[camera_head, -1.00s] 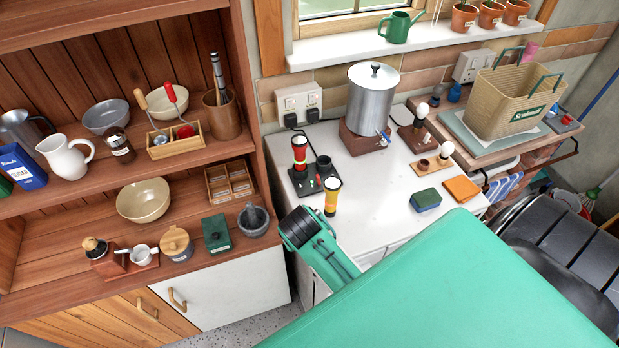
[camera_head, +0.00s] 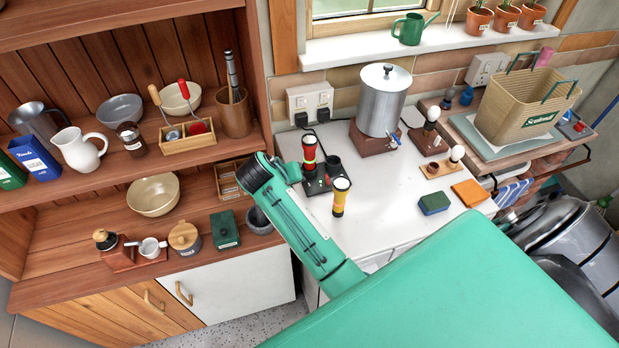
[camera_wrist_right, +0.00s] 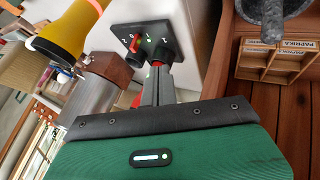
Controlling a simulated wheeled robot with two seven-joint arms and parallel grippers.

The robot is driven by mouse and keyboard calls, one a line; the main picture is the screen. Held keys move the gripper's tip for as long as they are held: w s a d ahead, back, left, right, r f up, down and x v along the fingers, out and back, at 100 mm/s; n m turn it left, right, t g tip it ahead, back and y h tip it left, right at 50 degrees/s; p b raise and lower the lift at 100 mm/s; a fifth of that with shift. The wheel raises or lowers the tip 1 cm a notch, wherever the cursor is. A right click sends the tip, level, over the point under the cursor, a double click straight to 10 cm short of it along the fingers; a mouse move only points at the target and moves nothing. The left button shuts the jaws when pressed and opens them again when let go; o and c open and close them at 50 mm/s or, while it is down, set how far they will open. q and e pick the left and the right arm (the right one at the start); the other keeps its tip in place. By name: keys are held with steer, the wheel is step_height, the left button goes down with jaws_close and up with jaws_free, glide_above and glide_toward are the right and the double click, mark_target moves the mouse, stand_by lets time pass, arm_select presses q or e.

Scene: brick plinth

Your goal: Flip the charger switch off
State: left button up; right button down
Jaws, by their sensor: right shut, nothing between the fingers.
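The black charger base (camera_head: 318,186) is on the white counter, with a red torch (camera_head: 310,150) standing in it and an empty round socket beside that. In the right wrist view, the charger (camera_wrist_right: 158,25) is ahead of the fingers, with numbered markings and small red parts; which way the switch lies is hard to tell. A yellow torch (camera_head: 340,196) stands in front of the charger. My right gripper (camera_wrist_right: 160,70) is shut and empty, its tips close to the charger's edge; contact cannot be judged. My arm hides the gripper in the head view. My left gripper is out of view.
A steel urn (camera_head: 382,100) stands behind the charger, and wall sockets (camera_head: 310,102) are above it. A sponge (camera_head: 434,203) and orange cloth (camera_head: 471,193) lie to the right. The wooden dresser (camera_head: 190,262), with mortar (camera_head: 260,220) and spice box, is close on the left.

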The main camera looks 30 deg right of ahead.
mark_target(327, 180)
steer(key=p+x, duration=0.2)
steer(key=x, duration=0.7)
steer(key=shift+d+p, duration=0.2)
steer(key=shift+p, duration=0.2)
steer(key=d, duration=0.1)
steer(key=d+p, duration=0.2)
steer(key=shift+s+r, duration=0.1)
steer(key=shift+s, duration=0.15)
steer(key=shift+s+d, duration=0.15)
steer(key=shift+d, duration=0.2)
steer(key=shift+d, duration=0.1)
